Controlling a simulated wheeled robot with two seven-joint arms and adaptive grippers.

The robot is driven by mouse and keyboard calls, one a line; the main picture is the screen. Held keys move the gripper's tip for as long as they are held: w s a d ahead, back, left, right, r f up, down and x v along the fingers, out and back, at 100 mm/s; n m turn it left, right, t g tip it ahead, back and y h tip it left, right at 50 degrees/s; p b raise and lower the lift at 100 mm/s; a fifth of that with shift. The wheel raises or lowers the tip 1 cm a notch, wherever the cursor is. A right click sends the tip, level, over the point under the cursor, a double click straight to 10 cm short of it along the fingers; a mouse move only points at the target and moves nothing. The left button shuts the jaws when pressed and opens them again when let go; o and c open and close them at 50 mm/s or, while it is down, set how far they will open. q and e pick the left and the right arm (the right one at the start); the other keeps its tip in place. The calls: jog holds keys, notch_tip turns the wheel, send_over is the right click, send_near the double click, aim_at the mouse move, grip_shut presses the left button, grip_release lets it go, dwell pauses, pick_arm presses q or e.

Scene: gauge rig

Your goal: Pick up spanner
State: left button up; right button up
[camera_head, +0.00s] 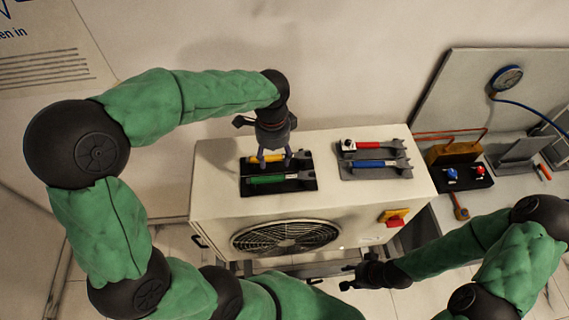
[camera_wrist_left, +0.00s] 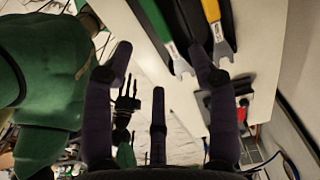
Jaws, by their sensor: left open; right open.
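A black holder (camera_head: 308,171) on top of the white fan unit carries a yellow-handled spanner (camera_head: 254,160) and a green-handled spanner (camera_head: 267,180). A grey holder (camera_head: 400,172) to its right carries a red-handled spanner (camera_head: 376,145) and a blue-handled spanner (camera_head: 372,164). My left gripper (camera_head: 274,160) is open, pointing down over the black holder and partly hiding the yellow spanner. In the left wrist view the green (camera_wrist_left: 155,22) and yellow (camera_wrist_left: 213,14) handles lie beyond the spread fingers. I cannot tell whether they touch. My right gripper (camera_head: 350,277) is open and empty before the unit.
The white fan unit (camera_head: 215,190) has a round grille (camera_head: 287,238) and a red-and-yellow switch (camera_head: 393,218) on its front. A bench at right holds an orange block (camera_head: 453,153) and a black base with knobs (camera_head: 465,176). A gauge (camera_head: 507,78) with a blue hose stands behind.

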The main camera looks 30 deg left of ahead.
pick_arm(q)
send_over(274, 179)
notch_tip(274, 179, down, 4)
jog(key=shift+f, duration=0.2)
jog(key=shift+w+f, duration=0.1)
jog(key=shift+f, duration=0.4)
notch_tip(274, 179, down, 5)
grip_shut()
